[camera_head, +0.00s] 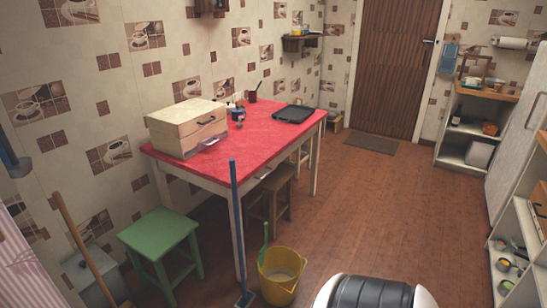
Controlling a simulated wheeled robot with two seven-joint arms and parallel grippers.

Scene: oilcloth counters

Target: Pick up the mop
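A long blue pole (236,225) stands nearly upright in front of the red table, with a small dark blue foot (245,299) on the floor; it looks like the mop. A second pole, wooden (84,246), leans at the lower left, and its lower end is out of view. I cannot tell for sure which of the two is the mop. A yellow bucket (281,275) stands just right of the blue pole, with a short green stick (265,240) at it. Neither of my grippers is in view.
The red table (255,140) bears a wooden box (188,128) and a black flat item (294,113). A green stool (160,240) and a brown stool (277,195) stand close by. White shelves (510,240) line the right. The brown floor (400,215) between is clear.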

